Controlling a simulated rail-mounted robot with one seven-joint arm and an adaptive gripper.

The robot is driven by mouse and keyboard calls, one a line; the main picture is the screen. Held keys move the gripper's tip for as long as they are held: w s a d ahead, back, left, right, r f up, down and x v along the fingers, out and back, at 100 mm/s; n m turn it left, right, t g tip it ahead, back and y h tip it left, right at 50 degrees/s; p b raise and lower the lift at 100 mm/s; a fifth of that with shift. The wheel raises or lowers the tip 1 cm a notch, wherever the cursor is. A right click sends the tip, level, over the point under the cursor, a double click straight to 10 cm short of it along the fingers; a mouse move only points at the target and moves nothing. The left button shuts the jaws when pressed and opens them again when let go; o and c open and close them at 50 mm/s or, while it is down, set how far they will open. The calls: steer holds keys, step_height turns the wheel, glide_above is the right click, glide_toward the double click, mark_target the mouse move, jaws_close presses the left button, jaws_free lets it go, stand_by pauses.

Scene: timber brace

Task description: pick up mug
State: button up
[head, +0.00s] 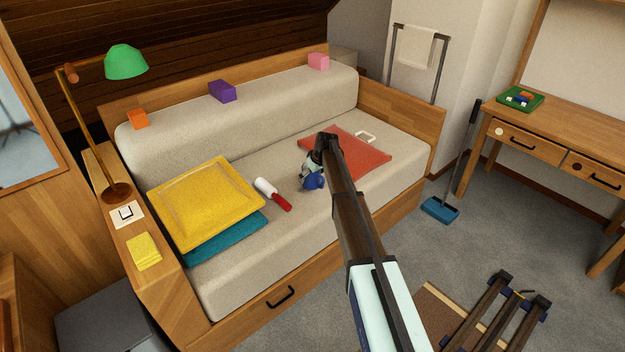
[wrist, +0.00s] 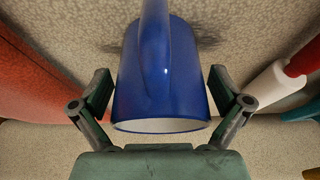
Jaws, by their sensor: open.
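The blue mug (head: 313,181) is on the sofa seat between the lint roller and the red cushion, partly hidden by my arm in the head view. In the wrist view the mug (wrist: 161,75) lies with its rim toward my palm and its handle toward the camera. My gripper (wrist: 163,95) is open, with one finger on each side of the mug. Small gaps show between the fingers and the mug's sides. In the head view my gripper (head: 312,168) is at the mug, its fingers too small to tell apart.
A white lint roller with a red handle (head: 272,194) lies left of the mug. A yellow cushion (head: 205,203) lies on a teal one (head: 228,243) further left. The red cushion (head: 362,155) lies to the right. The sofa backrest (head: 270,95) rises behind, with colored blocks on top.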

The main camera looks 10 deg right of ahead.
steer(key=shift+w+f, duration=0.1)
steer(key=shift+f, duration=0.15)
steer(key=c, duration=1.2)
steer(key=shift+a+r, duration=0.1)
